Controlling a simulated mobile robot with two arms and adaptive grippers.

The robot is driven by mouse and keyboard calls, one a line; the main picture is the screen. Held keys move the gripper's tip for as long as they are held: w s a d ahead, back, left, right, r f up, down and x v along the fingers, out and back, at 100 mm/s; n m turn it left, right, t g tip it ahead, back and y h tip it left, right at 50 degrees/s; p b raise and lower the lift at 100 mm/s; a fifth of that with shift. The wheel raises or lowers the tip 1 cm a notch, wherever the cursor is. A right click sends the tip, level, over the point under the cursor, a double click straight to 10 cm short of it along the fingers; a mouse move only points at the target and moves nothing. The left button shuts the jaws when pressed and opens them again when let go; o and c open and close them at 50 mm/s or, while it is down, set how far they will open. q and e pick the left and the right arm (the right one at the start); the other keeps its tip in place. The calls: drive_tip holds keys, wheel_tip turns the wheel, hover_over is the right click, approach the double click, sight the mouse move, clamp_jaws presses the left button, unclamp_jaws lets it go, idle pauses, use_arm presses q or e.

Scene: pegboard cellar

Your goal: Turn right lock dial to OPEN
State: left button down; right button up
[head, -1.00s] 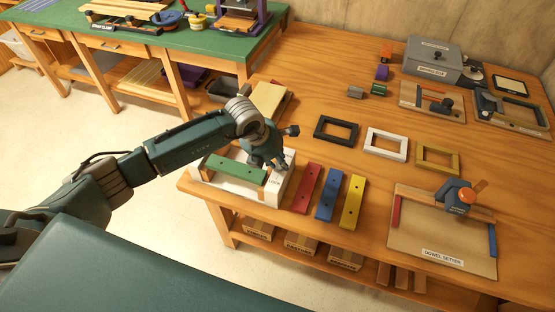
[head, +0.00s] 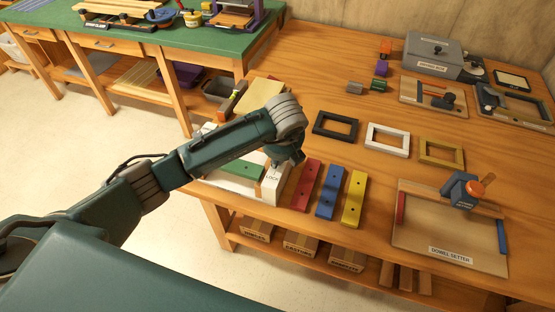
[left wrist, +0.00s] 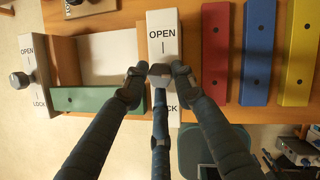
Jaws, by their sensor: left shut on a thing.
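The right lock (left wrist: 163,32) is a white block marked OPEN at its far end and LOCK at its near end in the left wrist view. Its grey dial (left wrist: 161,72) sits between the two words. My left gripper (left wrist: 160,76) is shut on this dial, with fingers on both sides of it. The fingers hide part of the dial, so I cannot tell which way it points. In the head view, my left gripper (head: 280,160) is down at the right lock (head: 272,184) and hides the dial. My right gripper is not in view.
A green bar (left wrist: 92,99) lies across the white fixture, with the left lock (left wrist: 36,60) and its dial at the other end. Red (head: 306,186), blue (head: 327,194) and yellow (head: 352,198) bars lie just right. A dowel setter (head: 430,238) stands farther right.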

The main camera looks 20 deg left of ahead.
use_arm(q)
drive_tip(key=n+b, duration=0.1)
drive_tip(key=n, duration=0.1)
drive_tip(key=n+y+b, duration=0.1)
drive_tip(key=n, duration=0.1)
drive_tip(key=w+n+g+b, duration=0.1)
drive_tip(key=shift+d+r+n+y, duration=0.2)
drive_tip(key=shift+d+n+y, duration=0.05)
drive_tip(key=shift+n+y, duration=0.15)
drive_tip(key=n+g+b, duration=0.1)
drive_tip(key=n, duration=0.1)
drive_tip(key=shift+r+n+y, duration=0.1)
drive_tip(key=shift+n+y, duration=0.2)
drive_tip(key=shift+w+n+g, duration=0.1)
drive_tip(key=shift+n+g, duration=0.2)
drive_tip(key=shift+n, duration=0.6)
drive_tip(key=n+g, duration=0.1)
drive_tip(key=n, duration=0.2)
drive_tip(key=shift+w+n+g, duration=0.1)
drive_tip(key=shift+n+g, duration=0.2)
drive_tip(key=shift+n, duration=0.1)
drive_tip(key=n+g, duration=0.1)
drive_tip(key=n, duration=0.1)
drive_tip(key=n+b, duration=0.1)
drive_tip(key=n, duration=0.1)
drive_tip(key=shift+w+a+n+g, duration=0.1)
drive_tip(key=shift+a+n+g, duration=0.1)
drive_tip(key=shift+n+g, duration=0.15)
